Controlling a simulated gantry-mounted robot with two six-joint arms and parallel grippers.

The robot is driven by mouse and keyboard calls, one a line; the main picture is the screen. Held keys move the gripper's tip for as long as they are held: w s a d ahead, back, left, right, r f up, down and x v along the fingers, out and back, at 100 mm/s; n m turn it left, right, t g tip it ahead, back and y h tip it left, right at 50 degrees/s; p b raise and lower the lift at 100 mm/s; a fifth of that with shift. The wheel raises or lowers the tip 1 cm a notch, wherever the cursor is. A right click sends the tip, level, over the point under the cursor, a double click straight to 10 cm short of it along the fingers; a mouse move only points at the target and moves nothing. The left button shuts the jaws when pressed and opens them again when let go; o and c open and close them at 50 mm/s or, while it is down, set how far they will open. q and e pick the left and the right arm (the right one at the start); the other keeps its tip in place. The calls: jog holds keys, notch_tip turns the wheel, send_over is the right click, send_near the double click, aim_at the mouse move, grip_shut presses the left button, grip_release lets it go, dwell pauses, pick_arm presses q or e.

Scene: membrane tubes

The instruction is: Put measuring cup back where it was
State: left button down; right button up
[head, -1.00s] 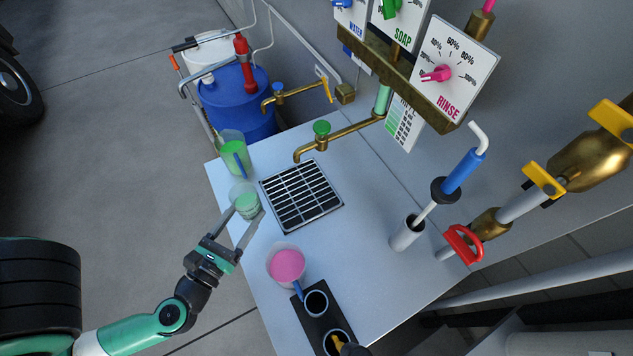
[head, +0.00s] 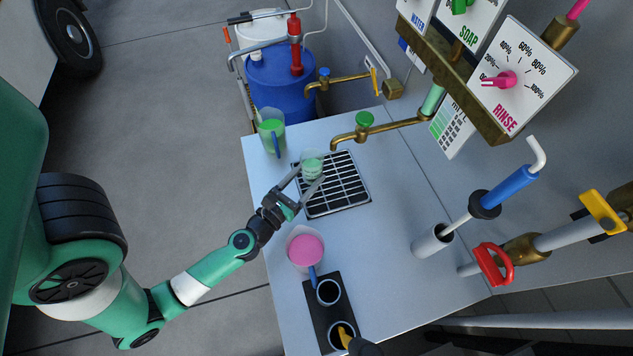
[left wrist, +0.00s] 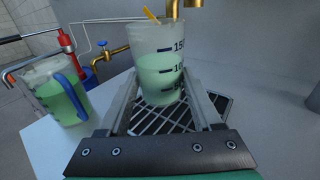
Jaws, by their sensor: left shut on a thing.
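A clear measuring cup (head: 312,167) with pale green liquid is held between the fingers of my left gripper (head: 300,180). It is over the upper left part of the black drain grate (head: 345,195), near the brass tap with the green knob (head: 365,119). In the left wrist view the measuring cup (left wrist: 160,70) is upright, with volume marks on its side, and the grate (left wrist: 165,120) shows below and behind it. My left gripper (left wrist: 165,100) is shut on it. My right gripper is not clearly in view.
A jug of green liquid (head: 271,135) stands at the table's upper left corner. A white tube holder (head: 430,241) stands at right. The table's middle is clear.

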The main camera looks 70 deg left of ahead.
aim_at(314, 177)
pick_arm(q)
jog(key=w+f, duration=0.1)
jog(key=w+a+f+b, duration=0.1)
jog(key=f, duration=0.1)
jog(key=shift+f, duration=0.1)
jog(key=shift+w+f, duration=0.1)
jog(key=shift+w, duration=0.05)
jog(key=shift+w+a+f+b, duration=0.15)
jog(key=shift+w+f+b, duration=0.05)
jog(key=shift+f+b, duration=0.9)
jog(key=shift+w+a+f+b, duration=0.1)
jog(key=shift+w+f+b, duration=0.05)
jog(key=shift+f+b, duration=0.9)
jog(key=shift+c, duration=0.3)
grip_release()
pick_arm(e)
notch_tip(314, 177, down, 6)
jog(key=shift+f, duration=0.1)
